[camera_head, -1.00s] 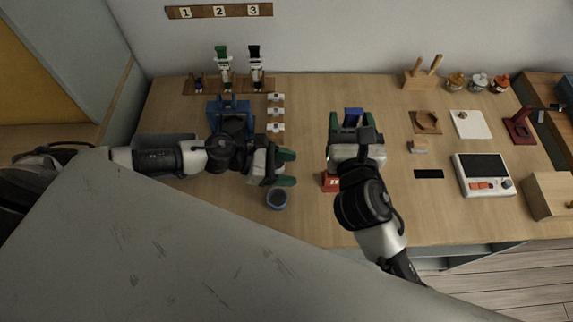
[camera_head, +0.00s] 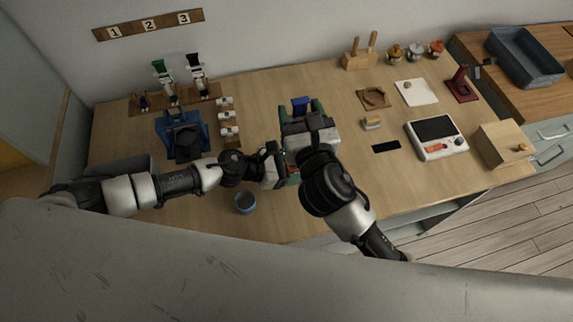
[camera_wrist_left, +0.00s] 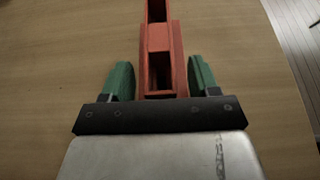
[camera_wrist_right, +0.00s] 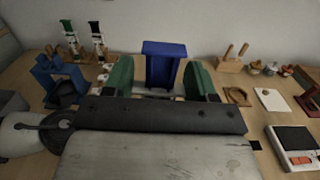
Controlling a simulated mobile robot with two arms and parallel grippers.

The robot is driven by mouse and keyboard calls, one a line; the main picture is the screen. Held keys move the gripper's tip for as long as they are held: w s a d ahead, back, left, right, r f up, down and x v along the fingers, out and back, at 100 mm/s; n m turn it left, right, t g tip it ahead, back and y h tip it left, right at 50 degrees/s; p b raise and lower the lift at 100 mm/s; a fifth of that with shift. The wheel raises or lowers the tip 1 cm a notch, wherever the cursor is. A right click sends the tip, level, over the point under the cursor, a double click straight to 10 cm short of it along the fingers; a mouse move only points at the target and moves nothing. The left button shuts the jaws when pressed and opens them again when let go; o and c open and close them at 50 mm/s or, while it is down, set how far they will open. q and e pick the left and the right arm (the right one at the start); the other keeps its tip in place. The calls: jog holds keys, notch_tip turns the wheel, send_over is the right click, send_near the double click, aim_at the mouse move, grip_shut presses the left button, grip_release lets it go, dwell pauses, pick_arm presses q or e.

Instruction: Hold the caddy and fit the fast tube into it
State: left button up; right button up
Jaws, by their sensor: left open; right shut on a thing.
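The red part, which I take for the caddy, stands on the table and has open slots. My right gripper (camera_head: 301,108) is shut on a blue block-like piece (camera_wrist_right: 161,62) with a wider top, held above the table. I cannot tell whether this piece is the fast tube.
A blue cup (camera_head: 245,203) stands near the front edge. A white device (camera_head: 436,138) and a wooden box (camera_head: 503,144) are at the right.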

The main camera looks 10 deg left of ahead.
pick_arm(q)
jog(key=c, duration=1)
jog(key=shift+c, duration=0.2)
pick_arm(e)
jog(key=shift+f, duration=4.15)
jog(key=shift+s+f, duration=0.1)
jog(key=shift+f, duration=2.1)
jog(key=o, duration=1.2)
jog(key=shift+f, duration=0.25)
jog(key=shift+c, duration=0.3)
